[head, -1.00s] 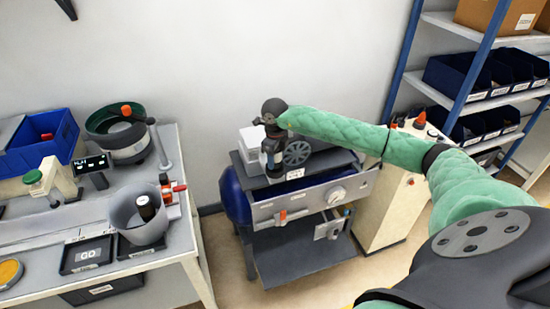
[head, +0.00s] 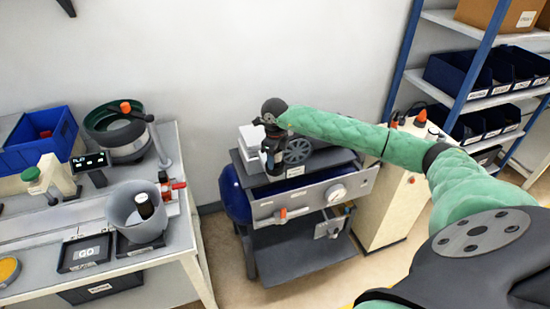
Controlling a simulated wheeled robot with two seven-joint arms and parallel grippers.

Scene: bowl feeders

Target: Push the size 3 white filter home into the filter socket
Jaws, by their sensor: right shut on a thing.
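My right gripper (head: 273,168) points down over the top of the blue-tanked compressor (head: 231,193), at its back left. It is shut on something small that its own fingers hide. A white boxy piece (head: 249,137) stands right behind and to the left of the gripper, partly covered by it. I cannot tell whether this piece is the filter or a housing. The filter socket cannot be made out, and how deep the filter sits does not show. My left gripper is out of view.
A control panel with a gauge (head: 336,193) is in front. The bench (head: 184,237) with bowl feeders stands left; a cream cabinet (head: 383,215) and blue shelves (head: 440,55) stand right.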

